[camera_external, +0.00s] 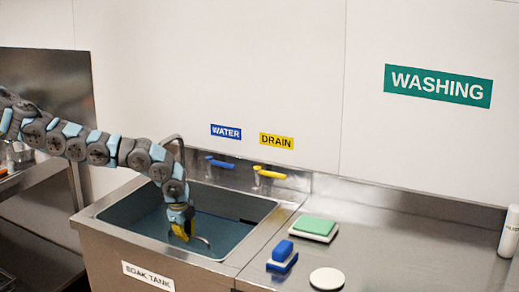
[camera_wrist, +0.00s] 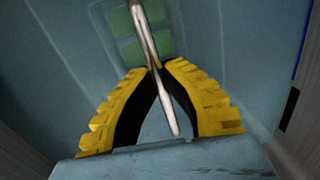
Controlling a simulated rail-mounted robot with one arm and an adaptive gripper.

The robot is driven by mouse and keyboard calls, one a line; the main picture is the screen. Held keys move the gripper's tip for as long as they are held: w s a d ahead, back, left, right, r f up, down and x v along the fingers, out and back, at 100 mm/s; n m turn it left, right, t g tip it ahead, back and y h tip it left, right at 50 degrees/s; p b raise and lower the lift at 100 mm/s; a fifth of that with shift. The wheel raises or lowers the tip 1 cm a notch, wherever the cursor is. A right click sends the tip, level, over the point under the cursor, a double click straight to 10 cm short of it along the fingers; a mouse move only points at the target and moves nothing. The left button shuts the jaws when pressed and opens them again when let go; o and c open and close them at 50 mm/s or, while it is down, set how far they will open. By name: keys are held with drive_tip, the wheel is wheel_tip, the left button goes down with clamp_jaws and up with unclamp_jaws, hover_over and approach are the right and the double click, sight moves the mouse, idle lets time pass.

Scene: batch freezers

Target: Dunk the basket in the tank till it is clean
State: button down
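The soak tank (camera_external: 108,222) is a steel sink with blue-grey water in it. My gripper (camera_external: 184,232) is low inside the tank near its front wall. In the wrist view my gripper's yellow fingers (camera_wrist: 158,66) come together on a thin metal rod, which looks like the basket's handle (camera_wrist: 143,22). A curved metal piece of this handle (camera_external: 205,241) also shows beside the gripper in the external view. Blurred green squares in a pale frame, perhaps the basket (camera_wrist: 128,48), lie beyond the fingertips. The basket's body is not clear in the external view, so its cleanliness cannot be told.
A blue lever (camera_external: 219,162) and a yellow lever (camera_external: 269,173) sit behind the tank under WATER and DRAIN labels. On the right counter are a blue brush (camera_external: 283,256), a green-topped sponge (camera_external: 315,228), a white disc (camera_external: 327,279) and a white bottle (camera_external: 510,232).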

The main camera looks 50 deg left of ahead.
drive_tip(key=shift+r+p, duration=1.3)
drive_tip(key=shift+r, duration=0.45)
wheel_tip(320, 180, down, 6)
drive_tip(key=b, duration=0.5)
idle(1.8)
drive_tip(key=shift+r+p, duration=0.15)
drive_tip(key=shift+p, duration=0.15)
